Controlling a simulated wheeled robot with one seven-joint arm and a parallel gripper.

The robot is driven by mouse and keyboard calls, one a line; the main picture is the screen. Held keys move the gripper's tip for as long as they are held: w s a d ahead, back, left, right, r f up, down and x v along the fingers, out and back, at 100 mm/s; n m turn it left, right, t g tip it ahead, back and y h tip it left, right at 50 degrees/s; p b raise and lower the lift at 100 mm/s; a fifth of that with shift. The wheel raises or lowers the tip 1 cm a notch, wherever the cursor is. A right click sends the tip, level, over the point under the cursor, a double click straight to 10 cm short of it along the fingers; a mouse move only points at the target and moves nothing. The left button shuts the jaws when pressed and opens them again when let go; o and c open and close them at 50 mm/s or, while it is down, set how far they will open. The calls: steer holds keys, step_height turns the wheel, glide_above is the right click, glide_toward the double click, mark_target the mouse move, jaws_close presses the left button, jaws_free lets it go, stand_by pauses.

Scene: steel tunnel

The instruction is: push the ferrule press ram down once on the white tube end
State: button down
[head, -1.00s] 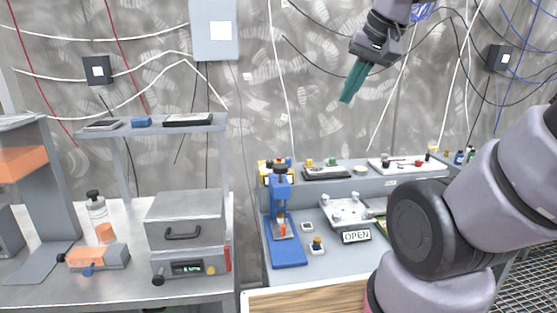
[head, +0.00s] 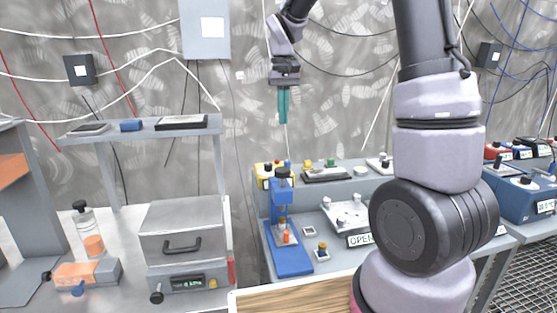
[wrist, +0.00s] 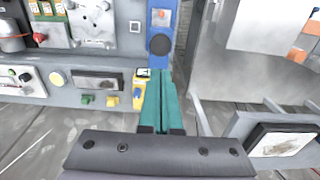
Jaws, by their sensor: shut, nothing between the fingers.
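The blue ferrule press (head: 289,258) stands upright at the left end of the grey bench. Its ram has a round black knob (head: 284,173) on top; the wrist view shows this knob (wrist: 160,44) just beyond my fingertips. A small orange part (head: 286,237) sits low in the press on a light plate. I cannot make out the white tube end. My gripper (head: 284,120) has teal fingers, points straight down, and is shut and empty. It hangs above the press, apart from the knob, roughly in line with it in the head view.
A white fixture (head: 346,214) and an OPEN sign (head: 359,240) are right of the press. A raised shelf with small parts runs behind. A grey box oven (head: 184,228) stands on the left bench. The air around my gripper is clear.

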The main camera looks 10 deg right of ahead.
mark_target(282, 169)
steer(key=shift+w+a+f, duration=0.1)
steer(key=shift+w, duration=0.05)
step_height(282, 169, down, 14)
steer(key=shift+f, duration=0.1)
stand_by(0.6)
step_height(282, 169, down, 3)
steer(key=shift+f, duration=0.25)
stand_by(0.5)
